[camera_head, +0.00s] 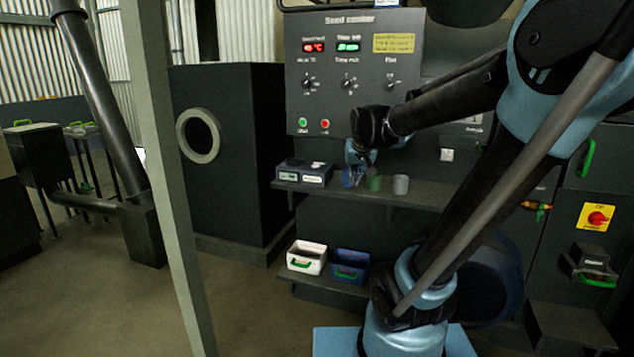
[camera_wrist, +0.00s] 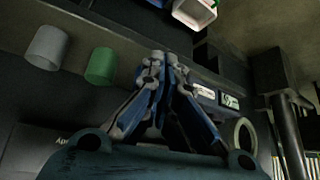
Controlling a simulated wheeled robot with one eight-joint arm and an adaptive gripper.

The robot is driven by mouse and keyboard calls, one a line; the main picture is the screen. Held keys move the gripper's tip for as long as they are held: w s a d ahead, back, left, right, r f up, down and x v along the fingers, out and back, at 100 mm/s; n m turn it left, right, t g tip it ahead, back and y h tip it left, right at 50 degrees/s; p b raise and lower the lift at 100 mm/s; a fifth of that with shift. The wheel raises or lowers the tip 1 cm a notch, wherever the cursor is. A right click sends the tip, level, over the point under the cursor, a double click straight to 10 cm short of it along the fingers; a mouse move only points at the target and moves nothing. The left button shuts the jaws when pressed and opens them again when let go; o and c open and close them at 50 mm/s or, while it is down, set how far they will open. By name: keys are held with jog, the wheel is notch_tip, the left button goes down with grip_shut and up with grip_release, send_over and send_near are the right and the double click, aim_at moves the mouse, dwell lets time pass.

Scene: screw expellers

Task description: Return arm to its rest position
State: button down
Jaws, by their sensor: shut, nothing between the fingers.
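My gripper (camera_head: 352,178) is shut and empty. It hangs over the shelf (camera_head: 436,190) in front of the seed cooker panel (camera_head: 352,70), between a small scale-like box and the cups. In the wrist view its fingers (camera_wrist: 163,62) meet at the tips with nothing between them. My arm reaches from the right side of the head view across the panel's lower right part. The wrist view shows the shelf from an odd angle, with the cups at the left.
A green cup (camera_head: 374,182) and a grey cup (camera_head: 400,184) stand close right of my gripper. The small box (camera_head: 304,173) stands left of it. A white bin (camera_head: 307,257) and a blue bin (camera_head: 350,266) sit on a lower ledge. A pale post (camera_head: 172,180) rises at the left.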

jog(key=s+d+f+g, duration=0.2)
jog(key=s+f, duration=0.5)
jog(key=s, duration=0.5)
jog(key=s+d+f+g, duration=0.2)
jog(key=s+d+f, duration=0.2)
jog(key=s+f, duration=0.4)
jog(key=s, duration=0.5)
jog(key=shift+d+g, duration=0.4)
